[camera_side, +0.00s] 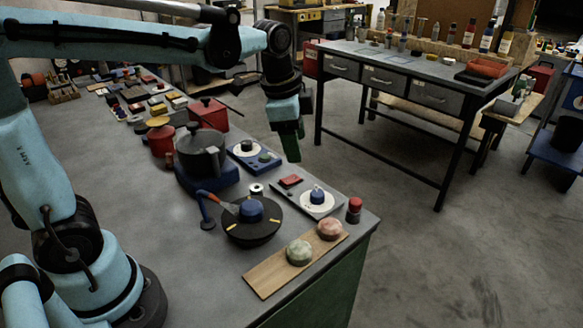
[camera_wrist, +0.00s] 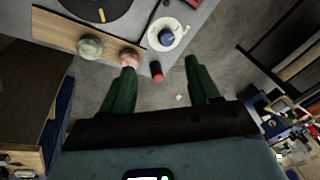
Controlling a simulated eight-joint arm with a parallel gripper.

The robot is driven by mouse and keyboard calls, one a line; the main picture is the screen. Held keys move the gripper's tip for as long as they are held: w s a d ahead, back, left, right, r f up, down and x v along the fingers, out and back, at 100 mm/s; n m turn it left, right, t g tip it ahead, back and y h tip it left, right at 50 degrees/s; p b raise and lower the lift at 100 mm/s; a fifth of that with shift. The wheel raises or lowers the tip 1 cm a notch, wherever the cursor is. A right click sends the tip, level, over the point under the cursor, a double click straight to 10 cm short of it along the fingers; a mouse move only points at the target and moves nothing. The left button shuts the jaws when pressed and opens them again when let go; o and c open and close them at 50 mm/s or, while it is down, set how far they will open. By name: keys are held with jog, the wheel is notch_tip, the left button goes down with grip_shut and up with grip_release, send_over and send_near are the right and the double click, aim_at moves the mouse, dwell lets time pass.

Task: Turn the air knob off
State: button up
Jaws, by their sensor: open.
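No label reading "air" is legible, so I cannot tell which knob is the air knob. A blue knob (camera_side: 317,195) sits on a white dial on a grey panel near the bench's right edge; it also shows in the wrist view (camera_wrist: 167,38). Another blue knob (camera_side: 250,210) sits on a black disc (camera_side: 252,232) with yellow marks. A blue box with a white dial and a green knob (camera_side: 264,157) stands farther back. My gripper (camera_side: 290,150) is open and empty, raised near the bench's right edge. In the wrist view its green fingers (camera_wrist: 159,65) are spread apart, touching no knob.
A red-topped cylinder (camera_side: 354,209) stands beside the dial panel. A wooden board (camera_side: 266,277) carries a green and a pink round piece. A grey pot (camera_side: 203,160) and red pots (camera_side: 208,114) stand farther back.

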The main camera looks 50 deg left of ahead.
aim_at(318, 193)
jog(key=w+f+m+g, duration=0.3)
jog(key=w+m, duration=0.4)
jog(key=shift+n, duration=0.3)
jog(key=f, duration=1.2)
jog(key=shift+s+d+f, duration=0.1)
jog(key=shift+s+d, duration=0.1)
jog(key=shift+d, duration=0.15)
jog(key=shift+c, duration=0.4)
jog(key=c, duration=1)
